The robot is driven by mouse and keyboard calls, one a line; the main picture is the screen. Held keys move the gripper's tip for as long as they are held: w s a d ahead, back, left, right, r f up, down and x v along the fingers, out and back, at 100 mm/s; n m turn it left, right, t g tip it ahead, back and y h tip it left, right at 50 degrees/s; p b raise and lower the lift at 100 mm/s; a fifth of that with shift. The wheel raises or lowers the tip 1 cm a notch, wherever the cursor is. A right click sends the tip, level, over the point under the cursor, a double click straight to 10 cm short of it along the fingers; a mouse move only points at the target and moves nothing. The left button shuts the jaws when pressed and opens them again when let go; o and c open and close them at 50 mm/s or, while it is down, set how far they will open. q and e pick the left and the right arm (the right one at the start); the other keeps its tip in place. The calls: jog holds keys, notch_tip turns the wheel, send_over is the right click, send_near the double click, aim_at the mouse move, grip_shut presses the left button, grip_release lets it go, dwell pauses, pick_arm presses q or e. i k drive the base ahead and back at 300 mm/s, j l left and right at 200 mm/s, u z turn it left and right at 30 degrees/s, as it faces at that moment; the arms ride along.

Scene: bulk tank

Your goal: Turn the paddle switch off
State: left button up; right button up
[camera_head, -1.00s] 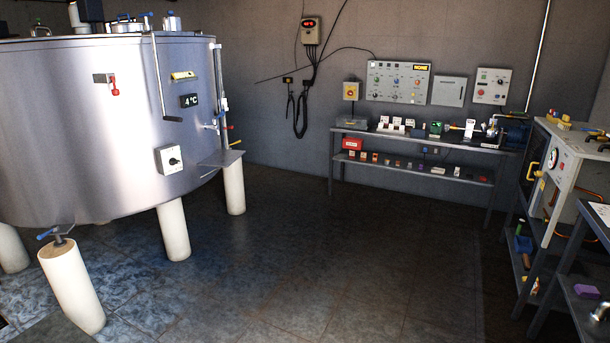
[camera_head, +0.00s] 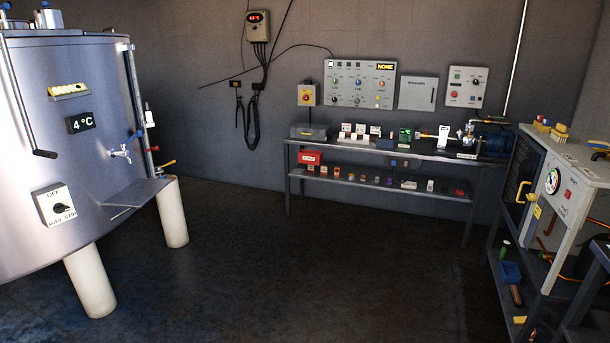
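No switch carries a readable "paddle" label, so I cannot tell for sure that this is the paddle switch. Neither of my grippers is in view.
A tank shelf (camera_head: 135,195) juts out right of the switch box, above white legs (camera_head: 90,280). A workbench (camera_head: 400,150) with small devices stands at the back wall, below control panels (camera_head: 360,83). A machine cabinet (camera_head: 560,190) is at the right. The middle floor is clear.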

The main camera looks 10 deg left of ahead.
aim_at(58, 208)
jog(key=i+j+u, duration=0.1)
jog(key=i+u, duration=0.7)
jog(key=i+l+u, duration=0.25)
jog(key=i+u, duration=0.15)
jog(key=i, duration=0.1)
